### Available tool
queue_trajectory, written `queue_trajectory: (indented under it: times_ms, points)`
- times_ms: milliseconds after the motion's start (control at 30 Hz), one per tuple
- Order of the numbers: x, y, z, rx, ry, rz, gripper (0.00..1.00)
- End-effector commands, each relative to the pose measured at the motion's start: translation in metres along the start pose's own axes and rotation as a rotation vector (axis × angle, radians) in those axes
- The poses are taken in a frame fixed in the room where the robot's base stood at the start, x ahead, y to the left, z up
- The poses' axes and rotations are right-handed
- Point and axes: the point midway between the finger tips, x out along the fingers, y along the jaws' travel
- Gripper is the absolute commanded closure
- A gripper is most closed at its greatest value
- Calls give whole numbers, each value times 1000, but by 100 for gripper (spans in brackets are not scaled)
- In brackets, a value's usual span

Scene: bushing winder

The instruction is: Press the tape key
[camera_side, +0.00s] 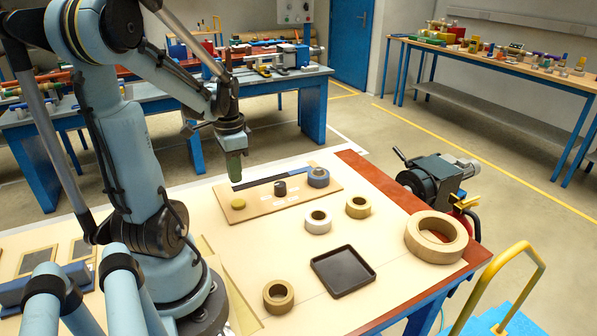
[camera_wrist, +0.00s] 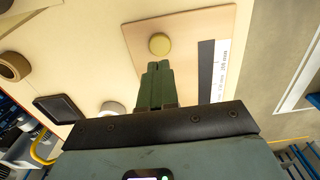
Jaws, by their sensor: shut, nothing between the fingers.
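A tan board (camera_side: 300,196) lies on the workbench and carries a round yellow button-like disc (camera_side: 238,203) at its left end. A dark round knob (camera_side: 280,188) and a blue tape roll (camera_side: 318,177) are farther right on it. No readable label marks the tape key. My gripper (camera_side: 234,176) points down with its green fingers together and empty, above the board's left part and apart from it. In the wrist view the closed fingertips (camera_wrist: 158,66) lie just below the yellow disc (camera_wrist: 159,44) in the picture, which is fully visible.
A dark strip (camera_side: 270,178) runs along the board's back edge. Tape rolls (camera_side: 318,221) (camera_side: 358,207) (camera_side: 278,296) and a larger ring (camera_side: 436,238) stand on the bench around a black tray (camera_side: 343,271). A motor-driven winder (camera_side: 436,178) is at the bench's right edge.

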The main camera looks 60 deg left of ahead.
Motion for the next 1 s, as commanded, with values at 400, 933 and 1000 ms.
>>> queue_trajectory:
  times_ms: [400,933,1000]
  points:
    - [-54,1,0,0,-1,1,100]
    - [-65,1,0,0,-1,1,100]
    - [-65,1,0,0,-1,1,100]
